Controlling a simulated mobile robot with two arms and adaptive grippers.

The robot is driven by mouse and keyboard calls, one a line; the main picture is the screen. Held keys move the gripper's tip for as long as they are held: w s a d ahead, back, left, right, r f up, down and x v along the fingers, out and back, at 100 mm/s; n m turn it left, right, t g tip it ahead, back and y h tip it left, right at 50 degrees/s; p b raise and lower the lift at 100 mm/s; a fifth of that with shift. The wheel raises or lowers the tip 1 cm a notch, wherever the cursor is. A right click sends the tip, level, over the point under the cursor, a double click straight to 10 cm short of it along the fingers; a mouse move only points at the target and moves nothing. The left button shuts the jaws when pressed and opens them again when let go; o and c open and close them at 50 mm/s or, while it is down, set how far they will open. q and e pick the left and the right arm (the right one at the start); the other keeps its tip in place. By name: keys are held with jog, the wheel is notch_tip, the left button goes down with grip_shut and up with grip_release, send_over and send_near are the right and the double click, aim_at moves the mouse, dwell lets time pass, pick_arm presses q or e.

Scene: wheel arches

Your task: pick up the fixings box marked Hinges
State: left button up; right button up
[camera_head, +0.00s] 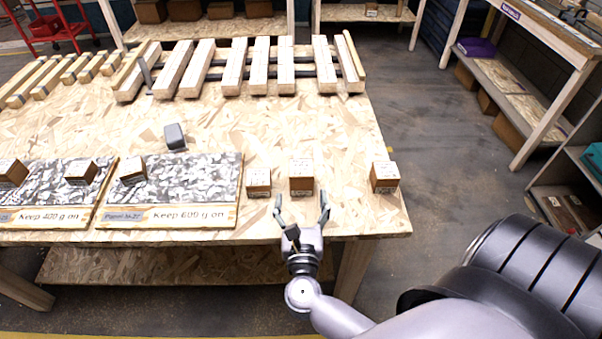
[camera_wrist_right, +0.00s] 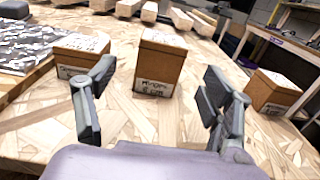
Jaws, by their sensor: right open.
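A brown cardboard box with a white top (camera_head: 301,180) stands near the front edge of the wooden table. In the right wrist view this middle box (camera_wrist_right: 160,62) shows upright between my fingers, a little beyond them, and its blurred front label seems to read Hinges. My right gripper (camera_head: 302,206) is open and empty at the table's front edge, its fingers pointing at this box; the fingers also show in the right wrist view (camera_wrist_right: 158,88). No contact with the box is visible. My left gripper is out of view.
A shorter box (camera_head: 258,182) stands close on the left, another (camera_head: 384,177) farther right. Several boxes sit on patterned boards (camera_head: 180,180) marked with weights. A grey block (camera_head: 175,136) and wooden slats (camera_head: 230,68) lie behind. The tabletop behind the middle box is clear.

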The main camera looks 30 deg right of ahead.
aim_at(301, 171)
jog(key=x, duration=0.4)
jog(key=shift+w+p, duration=0.15)
jog(key=shift+p, duration=0.2)
jog(key=p+x, duration=0.1)
jog(key=x, duration=0.3)
jog(key=shift+d, duration=0.2)
jog(key=shift+w+d+f, duration=0.1)
jog(key=shift+w+d, duration=0.15)
jog(key=shift+w, duration=0.15)
jog(key=c, duration=1.6)
jog(key=shift+c, duration=0.3)
